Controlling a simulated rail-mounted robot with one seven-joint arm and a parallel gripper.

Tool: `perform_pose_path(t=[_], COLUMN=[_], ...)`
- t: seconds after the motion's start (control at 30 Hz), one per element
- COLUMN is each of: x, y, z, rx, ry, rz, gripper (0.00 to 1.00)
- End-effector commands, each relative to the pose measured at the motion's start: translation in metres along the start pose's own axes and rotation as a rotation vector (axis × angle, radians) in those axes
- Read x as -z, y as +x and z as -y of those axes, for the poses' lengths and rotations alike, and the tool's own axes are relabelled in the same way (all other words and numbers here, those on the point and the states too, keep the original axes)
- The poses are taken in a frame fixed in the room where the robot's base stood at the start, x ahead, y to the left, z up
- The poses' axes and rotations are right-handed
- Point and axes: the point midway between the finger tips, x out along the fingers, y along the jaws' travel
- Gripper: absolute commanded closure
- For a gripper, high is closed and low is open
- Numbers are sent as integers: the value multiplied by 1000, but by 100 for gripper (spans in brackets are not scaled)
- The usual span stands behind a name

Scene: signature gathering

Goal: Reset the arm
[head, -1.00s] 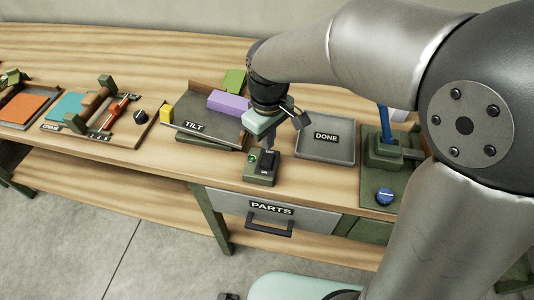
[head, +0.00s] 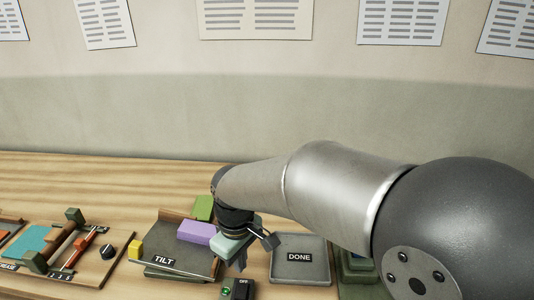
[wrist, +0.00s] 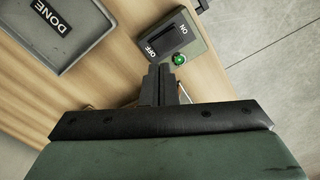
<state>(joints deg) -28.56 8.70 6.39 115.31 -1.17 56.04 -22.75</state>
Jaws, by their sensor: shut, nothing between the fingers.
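My arm reaches in from the right in the head view. My gripper (head: 240,262) points down over the bench, just above and behind a small green switch box (head: 238,289). In the wrist view the gripper's fingers (wrist: 160,84) are together with nothing between them. They end beside the switch box (wrist: 195,35), near its lit green lamp (wrist: 179,59). The box carries a black rocker marked ON and OFF. I cannot tell whether the fingertips touch it.
The DONE tray (head: 299,279) lies right of my gripper and is empty. The TILT platform (head: 178,269) to the left has purple (head: 196,232), yellow (head: 135,249) and green (head: 203,207) blocks on or near it. A crank board (head: 92,263) stands further left. Papers hang on the wall.

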Motion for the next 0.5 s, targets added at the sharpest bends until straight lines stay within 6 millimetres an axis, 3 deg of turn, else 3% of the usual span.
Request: perform_pose_path(t=[0.13, 0.27, 0.4, 0.5], x=[-46, -123, -204, -241], y=[-9, -15, -10, -4], z=[-21, -39, -36, -26], rx=[-13, -25, -32, -31], ry=[158, 434, 745, 903], rz=[-7, -18, -36, -47], gripper=[100, 100, 100, 100])
